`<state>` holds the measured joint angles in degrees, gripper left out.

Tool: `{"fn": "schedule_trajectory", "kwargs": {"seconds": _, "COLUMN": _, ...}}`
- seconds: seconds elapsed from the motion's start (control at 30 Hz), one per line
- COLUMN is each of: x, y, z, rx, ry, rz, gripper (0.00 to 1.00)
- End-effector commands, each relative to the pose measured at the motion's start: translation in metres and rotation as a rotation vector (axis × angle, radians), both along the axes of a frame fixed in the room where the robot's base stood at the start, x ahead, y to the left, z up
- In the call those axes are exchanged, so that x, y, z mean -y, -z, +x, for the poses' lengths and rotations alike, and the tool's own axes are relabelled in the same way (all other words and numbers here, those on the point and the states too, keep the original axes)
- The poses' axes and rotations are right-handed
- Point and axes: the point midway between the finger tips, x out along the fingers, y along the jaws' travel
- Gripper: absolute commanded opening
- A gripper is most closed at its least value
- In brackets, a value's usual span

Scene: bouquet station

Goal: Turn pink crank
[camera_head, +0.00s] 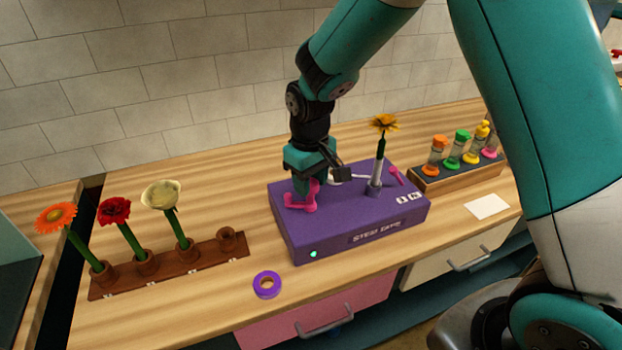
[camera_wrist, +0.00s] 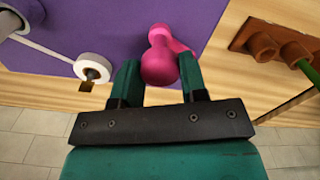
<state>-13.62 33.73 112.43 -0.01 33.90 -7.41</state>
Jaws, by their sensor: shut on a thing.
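The pink crank (camera_head: 303,203) stands on the left part of the top of a purple box (camera_head: 345,241). My gripper (camera_head: 314,176) comes down on the crank from above. In the wrist view my gripper (camera_wrist: 158,83) has its two teal fingers on either side of the crank's rounded pink knob (camera_wrist: 159,65), shut on it. The crank's arm runs off behind the knob. A yellow-orange flower (camera_head: 382,124) stands upright in a holder on the right part of the box.
A brown rack (camera_head: 165,272) with three flowers stands at left, its right hole empty. A purple tape ring (camera_head: 267,284) lies in front of the box. A wooden rack (camera_head: 458,172) of small bottles and a white card (camera_head: 487,206) are at right.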

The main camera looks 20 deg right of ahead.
Motion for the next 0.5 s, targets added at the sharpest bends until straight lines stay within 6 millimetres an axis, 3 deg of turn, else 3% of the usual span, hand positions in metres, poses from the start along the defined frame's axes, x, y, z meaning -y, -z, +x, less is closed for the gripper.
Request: {"fn": "schedule_trajectory", "kwargs": {"seconds": 0.5, "x": -0.0001, "y": -0.0010, "z": 0.0011, "rx": 0.004, "ry": 0.108, "rz": 0.000, "gripper": 0.16}}
